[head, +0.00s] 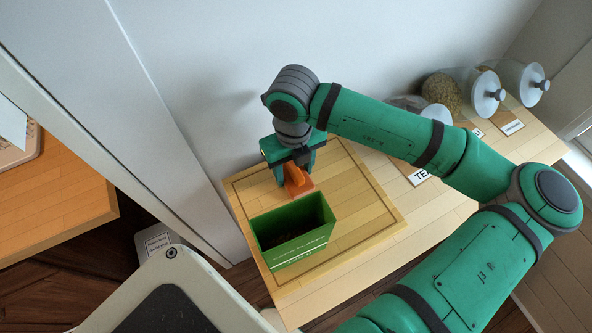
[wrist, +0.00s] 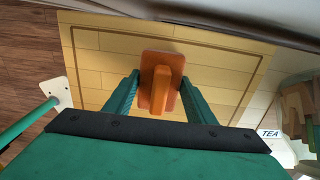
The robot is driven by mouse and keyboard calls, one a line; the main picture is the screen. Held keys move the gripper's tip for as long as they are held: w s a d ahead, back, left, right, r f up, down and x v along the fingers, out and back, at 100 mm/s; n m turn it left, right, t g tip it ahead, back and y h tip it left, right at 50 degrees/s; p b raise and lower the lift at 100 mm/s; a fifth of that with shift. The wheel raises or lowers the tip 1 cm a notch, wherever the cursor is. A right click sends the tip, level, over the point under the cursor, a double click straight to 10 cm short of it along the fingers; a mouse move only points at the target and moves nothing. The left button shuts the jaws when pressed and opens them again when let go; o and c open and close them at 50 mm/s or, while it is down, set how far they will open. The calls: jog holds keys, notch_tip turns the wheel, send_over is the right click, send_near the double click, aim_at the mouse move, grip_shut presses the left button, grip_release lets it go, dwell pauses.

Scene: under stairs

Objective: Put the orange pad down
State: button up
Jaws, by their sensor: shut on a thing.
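The orange pad (head: 297,182) has a flat plate with a raised handle on it. My gripper (head: 290,170) is shut on it, over the wooden board (head: 358,205). In the wrist view the pad (wrist: 161,68) sits between my two fingers (wrist: 160,97), with its handle towards the camera. The board (wrist: 105,45) fills most of the view behind it. I cannot tell whether the underside of the pad touches the board or hangs just above it.
A green open box (head: 295,236) with dark contents stands on the board, just in front of the pad. Several glass jars (head: 446,92) with labels stand at the right along the counter. A wall (head: 215,90) rises close behind. The board's right part is bare.

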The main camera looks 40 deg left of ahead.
aim_at(295, 167)
jog(key=shift+w, duration=0.1)
jog(key=shift+d+f, duration=0.1)
jog(key=shift+f, duration=0.05)
jog(key=o, duration=1)
jog(key=shift+d, duration=0.1)
jog(key=shift+s+a, duration=0.35)
jog(key=shift+a, duration=0.05)
jog(key=shift+w+d+r, duration=0.1)
jog(key=shift+r, duration=0.25)
notch_tip(295, 167, up, 11)
jog(key=shift+d+r, duration=0.1)
jog(key=shift+r, duration=0.05)
jog(key=shift+w+r, duration=0.2)
jog(key=shift+d, duration=0.1)
